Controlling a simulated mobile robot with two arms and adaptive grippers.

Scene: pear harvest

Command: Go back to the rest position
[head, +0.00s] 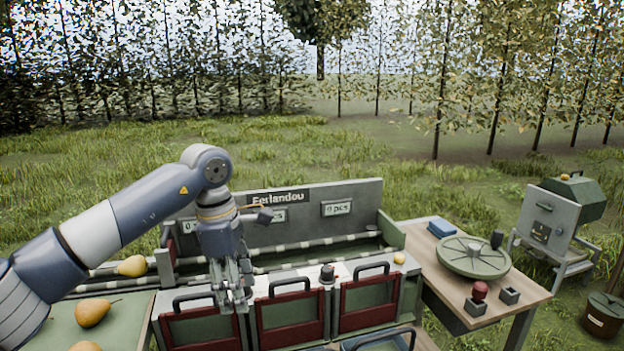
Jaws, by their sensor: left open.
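My left arm comes in from the left, and its gripper (236,296) points down in front of the sorting station (328,183). The gripper is open and I see nothing between its fingers. It hangs around the leftmost red-framed gate (197,327), and I cannot tell whether it touches it. A yellow pear (132,266) lies at the station's left end. Another pear (93,312) lies on the green surface at the lower left, with one more (85,346) cut off by the bottom edge. My right gripper does not show.
Two more red-framed gates (289,313) with dark handles stand right of the gripper. A wooden side table (440,281) holds a green round turntable (473,257), a blue box (442,229) and a red knob (480,290). A grey-green machine (560,215) stands on the grass at right.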

